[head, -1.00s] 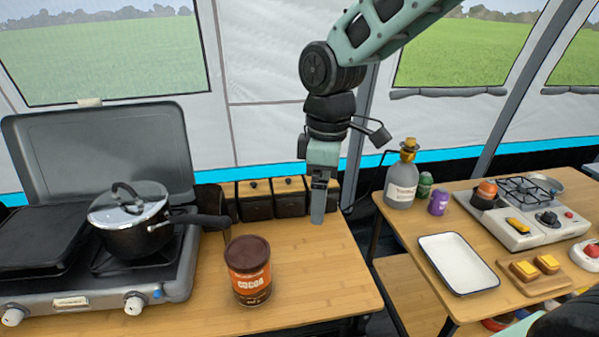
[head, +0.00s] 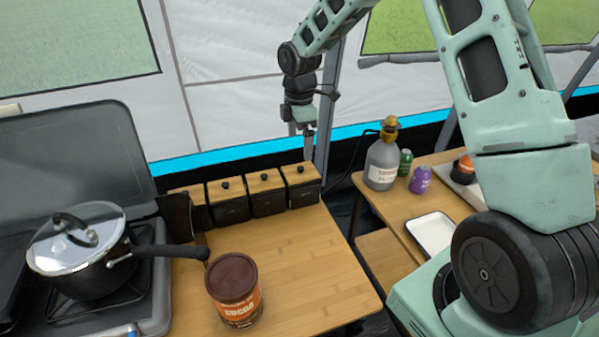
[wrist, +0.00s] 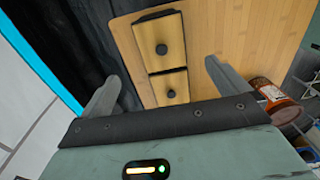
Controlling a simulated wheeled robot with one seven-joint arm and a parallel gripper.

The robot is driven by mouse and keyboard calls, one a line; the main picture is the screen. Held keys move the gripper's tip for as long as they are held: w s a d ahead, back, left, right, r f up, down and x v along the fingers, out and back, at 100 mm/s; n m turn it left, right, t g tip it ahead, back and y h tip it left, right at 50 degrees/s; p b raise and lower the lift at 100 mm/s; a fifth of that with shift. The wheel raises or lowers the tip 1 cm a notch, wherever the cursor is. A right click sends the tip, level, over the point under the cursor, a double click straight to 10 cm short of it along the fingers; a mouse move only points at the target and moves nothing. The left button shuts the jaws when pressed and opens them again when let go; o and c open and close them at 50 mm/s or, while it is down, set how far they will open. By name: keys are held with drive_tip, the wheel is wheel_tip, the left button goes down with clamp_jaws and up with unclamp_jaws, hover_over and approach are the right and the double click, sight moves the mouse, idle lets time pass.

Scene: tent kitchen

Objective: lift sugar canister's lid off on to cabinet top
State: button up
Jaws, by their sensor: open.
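Several black canisters with wooden lids and black knobs stand in a row at the back of the cabinet top (head: 290,235). The rightmost canister (head: 303,195) has its lid (head: 300,173) on; I cannot read which one is sugar. My gripper (head: 308,148) is open and empty, above and just behind the rightmost canister, fingers pointing down. In the wrist view, my gripper (wrist: 160,72) has its fingers spread wide, with two knobbed lids showing beyond them, the farther lid (wrist: 160,43) and the nearer lid (wrist: 169,87). Neither finger visibly touches a lid.
A cocoa tin (head: 234,292) stands on the cabinet top's front part, and a lidded pot (head: 85,255) on the stove at left, its handle reaching over the top. Bare wood lies between tin and canisters. A second table with a bottle (head: 383,165) and tray (head: 432,232) is at right.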

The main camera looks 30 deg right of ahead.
hover_over(301, 167)
wheel_tip(301, 167, down, 4)
drive_tip(key=shift+w+a+f+p, duration=0.1)
drive_tip(key=shift+a+f+p, duration=0.1)
drive_tip(key=shift+p, duration=0.25)
drive_tip(key=shift+d+f+p, duration=0.1)
drive_tip(key=shift+f+p, duration=1.05)
drive_tip(key=shift+f, duration=1.45)
drive_tip(key=c, duration=1)
